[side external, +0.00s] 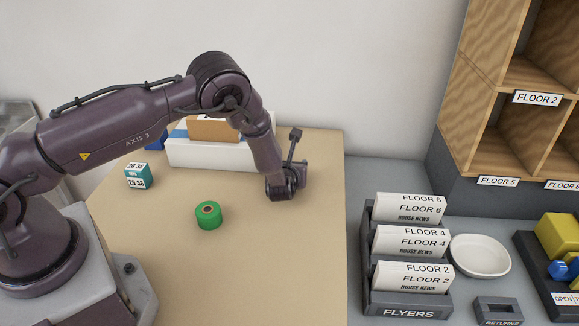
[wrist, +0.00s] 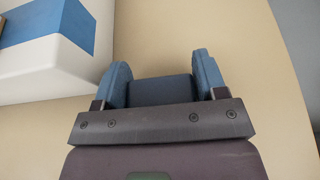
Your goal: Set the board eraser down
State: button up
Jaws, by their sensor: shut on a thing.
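My gripper (wrist: 160,72) shows in the wrist view with its two blue fingers apart, shut on a dark blue block between them, which I take to be the board eraser (wrist: 160,90). Only part of the block shows; the gripper body covers the rest. In the side view my gripper (side external: 284,194) is low over the right part of the tan table top (side external: 250,270). The fingers and the eraser are hidden there behind the wrist. I cannot tell whether the eraser touches the table.
A white box (side external: 205,154) with cardboard stands behind my gripper to the left. A green tape roll (side external: 208,215) and a teal cube (side external: 138,176) are on the table. Right of the table are a flyers rack (side external: 408,300) and a white dish (side external: 480,256). The table's front is clear.

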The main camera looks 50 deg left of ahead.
jog(key=shift+f, duration=0.15)
jog(key=o, duration=0.9)
jog(key=shift+o, duration=0.2)
